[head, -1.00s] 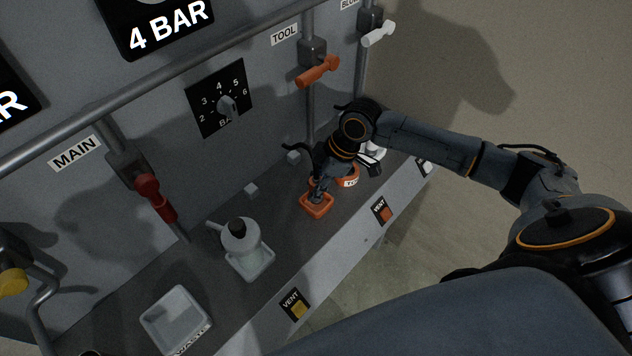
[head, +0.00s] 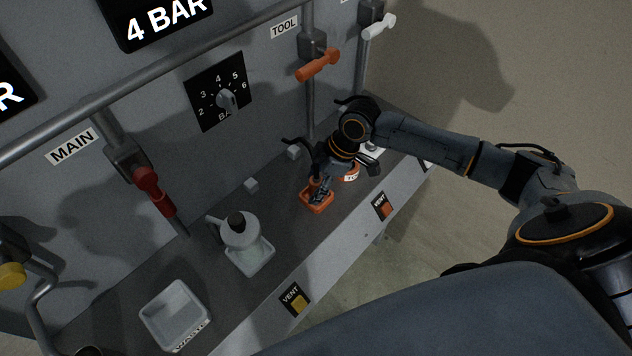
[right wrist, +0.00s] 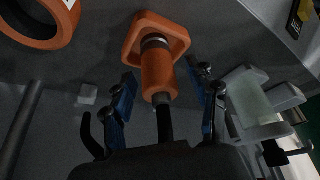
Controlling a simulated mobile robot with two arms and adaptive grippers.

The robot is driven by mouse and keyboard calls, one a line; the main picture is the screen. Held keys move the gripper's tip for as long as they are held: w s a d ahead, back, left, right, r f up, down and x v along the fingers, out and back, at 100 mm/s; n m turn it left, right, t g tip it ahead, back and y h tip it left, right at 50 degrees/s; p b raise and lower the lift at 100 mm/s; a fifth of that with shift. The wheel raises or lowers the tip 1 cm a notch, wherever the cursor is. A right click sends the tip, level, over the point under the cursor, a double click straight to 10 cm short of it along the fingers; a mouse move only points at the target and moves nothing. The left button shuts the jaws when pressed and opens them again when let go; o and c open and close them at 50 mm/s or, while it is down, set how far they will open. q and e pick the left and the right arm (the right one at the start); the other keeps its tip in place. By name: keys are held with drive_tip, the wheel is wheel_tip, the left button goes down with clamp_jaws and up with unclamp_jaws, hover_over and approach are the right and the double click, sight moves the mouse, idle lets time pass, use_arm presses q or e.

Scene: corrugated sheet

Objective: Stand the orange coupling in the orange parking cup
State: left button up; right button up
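The orange coupling (right wrist: 157,78) stands in the square orange parking cup (right wrist: 138,28), with its grey collar at the cup's opening and a dark stem at its other end. In the head view the coupling (head: 314,184) and the cup (head: 318,208) are partly covered by my right gripper (head: 322,190). In the right wrist view my right gripper (right wrist: 161,82) is open. Its two blue-padded fingers are on either side of the coupling, with a visible gap to each. My left gripper is not in view.
An orange ring holder (head: 351,174) is just right of the cup. The orange TOOL valve handle (head: 318,66) is on the wall above.

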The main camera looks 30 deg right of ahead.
drive_tip(key=v, duration=1.2)
drive_tip(key=shift+f, duration=0.1)
idle(0.4)
